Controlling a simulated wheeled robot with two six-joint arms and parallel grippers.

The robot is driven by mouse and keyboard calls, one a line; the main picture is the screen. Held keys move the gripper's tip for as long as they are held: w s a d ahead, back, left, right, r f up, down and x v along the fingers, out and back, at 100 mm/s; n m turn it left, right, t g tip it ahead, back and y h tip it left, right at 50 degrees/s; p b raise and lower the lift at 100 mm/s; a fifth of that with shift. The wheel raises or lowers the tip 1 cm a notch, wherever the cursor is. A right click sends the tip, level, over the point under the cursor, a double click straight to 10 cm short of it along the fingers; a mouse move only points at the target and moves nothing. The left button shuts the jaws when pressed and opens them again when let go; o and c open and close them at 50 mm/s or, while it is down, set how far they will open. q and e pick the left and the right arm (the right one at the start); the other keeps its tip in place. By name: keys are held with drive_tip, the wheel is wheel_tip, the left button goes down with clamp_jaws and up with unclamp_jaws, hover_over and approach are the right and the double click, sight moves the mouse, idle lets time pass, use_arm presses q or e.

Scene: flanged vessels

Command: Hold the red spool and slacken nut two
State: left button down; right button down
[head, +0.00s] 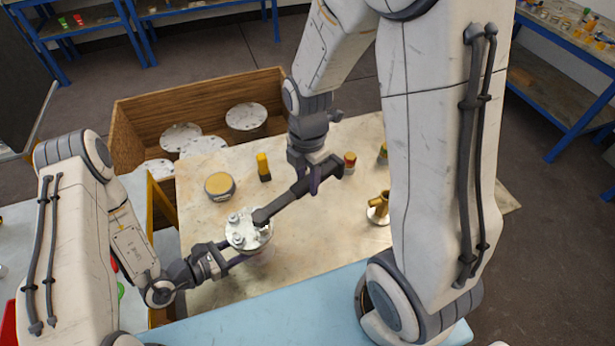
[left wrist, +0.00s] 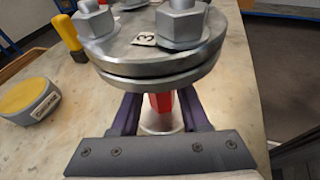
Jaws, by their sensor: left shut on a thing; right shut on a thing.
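The red spool (left wrist: 162,104) stands on the table under a round grey metal flange (left wrist: 170,65) with large nuts; a tag by one nut reads 3. My left gripper (left wrist: 158,115) is shut on the spool below the flange, its purple fingers on either side. In the head view the flange (head: 248,228) shows from above, with the left gripper (head: 238,262) reaching in from the left. My right gripper (head: 314,182) is shut on a long dark wrench (head: 287,200). The wrench's far end is over the flange's right side; whether it sits around a nut, and which, I cannot tell.
A yellow round tin (head: 219,185) and a yellow-and-black handled object (head: 263,166) stand behind the flange. A brass fitting (head: 380,208) and a red-and-yellow item (head: 349,162) are to the right. A wooden crate (head: 140,117) with white lidded discs is behind.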

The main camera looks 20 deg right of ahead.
drive_tip(key=shift+f, duration=0.1)
drive_tip(key=shift+f, duration=1.1)
drive_tip(key=shift+w, duration=0.1)
drive_tip(key=w+a+r+n, duration=0.3)
drive_tip(key=w+r+n, duration=0.1)
drive_tip(key=r+n, duration=0.1)
drive_tip(key=shift+w+a, duration=0.25)
drive_tip(key=shift+w, duration=0.15)
idle(0.9)
